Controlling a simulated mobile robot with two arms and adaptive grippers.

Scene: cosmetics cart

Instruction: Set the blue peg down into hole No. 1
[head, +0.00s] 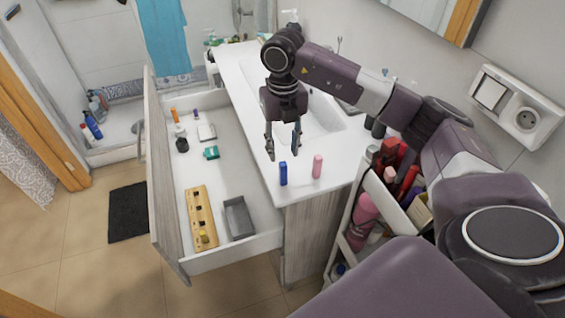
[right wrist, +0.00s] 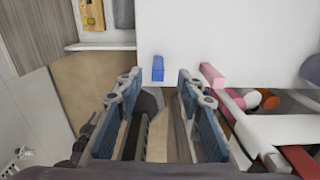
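The blue peg (head: 283,173) stands upright on the white countertop near its front edge. In the right wrist view the blue peg (right wrist: 158,68) shows ahead, between the lines of the fingers. My right gripper (head: 283,153) is open and empty, pointing down above the blue peg; it also shows open in the right wrist view (right wrist: 158,88). The wooden block with holes (head: 195,206) lies in the open drawer, with a yellow piece (head: 203,237) at its near end. Hole numbers are too small to read. My left gripper is not in view.
A pink peg (head: 317,166) stands on the counter just right of the blue one. A grey tray (head: 238,218) lies beside the block inside the drawer (head: 225,258). A cart (head: 345,222) with bottles stands at the right of the counter. Small items lie in the drawer's far part.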

